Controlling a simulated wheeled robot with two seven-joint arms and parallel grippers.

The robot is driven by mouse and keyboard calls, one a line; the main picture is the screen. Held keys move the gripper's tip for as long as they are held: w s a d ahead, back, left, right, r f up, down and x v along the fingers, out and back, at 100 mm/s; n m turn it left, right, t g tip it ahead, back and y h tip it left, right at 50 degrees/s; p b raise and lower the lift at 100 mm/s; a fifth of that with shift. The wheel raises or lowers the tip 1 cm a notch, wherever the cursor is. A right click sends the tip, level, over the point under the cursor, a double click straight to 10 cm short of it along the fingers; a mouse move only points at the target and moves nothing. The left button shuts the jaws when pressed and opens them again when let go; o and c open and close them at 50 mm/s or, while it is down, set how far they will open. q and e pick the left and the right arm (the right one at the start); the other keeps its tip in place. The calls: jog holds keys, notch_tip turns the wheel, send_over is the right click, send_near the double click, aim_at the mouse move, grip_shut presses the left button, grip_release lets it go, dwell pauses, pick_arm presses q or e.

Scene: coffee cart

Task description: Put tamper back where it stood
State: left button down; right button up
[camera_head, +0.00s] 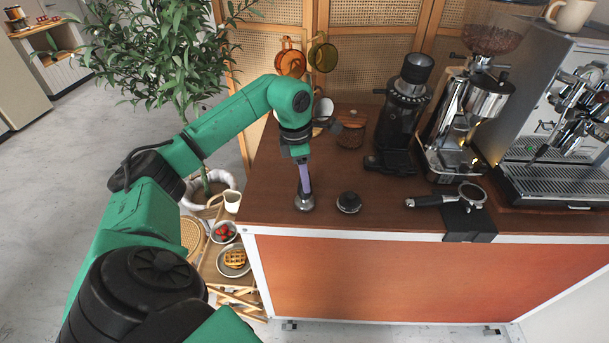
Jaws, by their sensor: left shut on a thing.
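The tamper (304,200) has a purple handle and a round steel base. It is upright at the left end of the brown counter (400,219). My left gripper (302,165) points down over it and is shut on the tamper by its handle. I cannot tell whether the base touches the counter or hangs just above it. A round black and silver puck-like tool (349,202) stands just to the right, apart from the tamper. My right gripper is not in view.
A portafilter (471,193) rests on a black stand (466,224) at the front edge. Bare counter lies left of the tamper.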

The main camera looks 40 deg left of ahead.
aim_at(299, 185)
pick_arm(q)
jog(key=shift+c, duration=2.3)
grip_release()
jog(key=shift+r, duration=0.55)
notch_tip(299, 185, up, 11)
jog(key=s+p, duration=0.1)
jog(key=shift+s+a, duration=0.15)
jog(key=shift+a, duration=0.3)
